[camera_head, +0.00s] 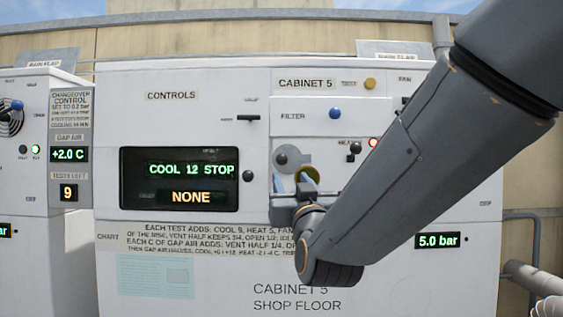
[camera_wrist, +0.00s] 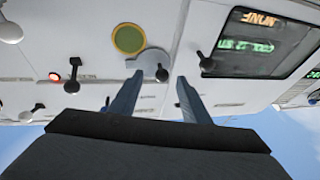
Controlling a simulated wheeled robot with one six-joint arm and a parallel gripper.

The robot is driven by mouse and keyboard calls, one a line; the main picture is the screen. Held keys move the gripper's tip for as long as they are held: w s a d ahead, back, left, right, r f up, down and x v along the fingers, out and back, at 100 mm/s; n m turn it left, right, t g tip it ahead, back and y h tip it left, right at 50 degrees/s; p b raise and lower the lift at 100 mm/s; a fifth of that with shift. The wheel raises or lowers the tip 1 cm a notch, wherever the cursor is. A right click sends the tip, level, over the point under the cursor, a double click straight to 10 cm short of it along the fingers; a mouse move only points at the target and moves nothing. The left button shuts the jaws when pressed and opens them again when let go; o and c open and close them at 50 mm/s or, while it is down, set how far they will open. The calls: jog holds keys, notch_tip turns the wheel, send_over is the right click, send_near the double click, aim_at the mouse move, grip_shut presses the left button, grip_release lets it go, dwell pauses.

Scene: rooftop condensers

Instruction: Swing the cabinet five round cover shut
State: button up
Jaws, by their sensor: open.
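The grey round cover (camera_head: 296,155) with a dark ball knob (camera_head: 281,159) is on the front of cabinet 5. It sits beside a yellow-rimmed round opening (camera_head: 312,172), which is at least partly uncovered. In the wrist view the cover (camera_wrist: 149,60) lies next to the yellow ring (camera_wrist: 129,39), and its knob (camera_wrist: 162,74) appears between my fingertips. My gripper (camera_head: 292,181) is open in front of the panel, just below the knob in the head view. It also shows in the wrist view (camera_wrist: 160,79). I cannot tell whether the fingers touch the knob.
A dark display (camera_head: 180,179) with a black knob (camera_head: 248,175) at its right edge is left of my gripper. A small black lever (camera_head: 354,150) and a red lamp (camera_head: 373,142) are to the right. A blue knob (camera_head: 335,113) is above. My arm hides the cabinet's right part.

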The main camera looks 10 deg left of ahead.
aim_at(282, 161)
jog(key=w+a+r+p, duration=0.1)
jog(key=w, duration=0.1)
jog(key=w+a+r+p, duration=0.1)
jog(key=w+r, duration=0.1)
jog(key=w+a+r+p, duration=0.1)
jog(key=shift+w+a+r, duration=0.2)
jog(key=shift+w+a, duration=0.1)
jog(key=shift+w, duration=0.1)
grip_shut()
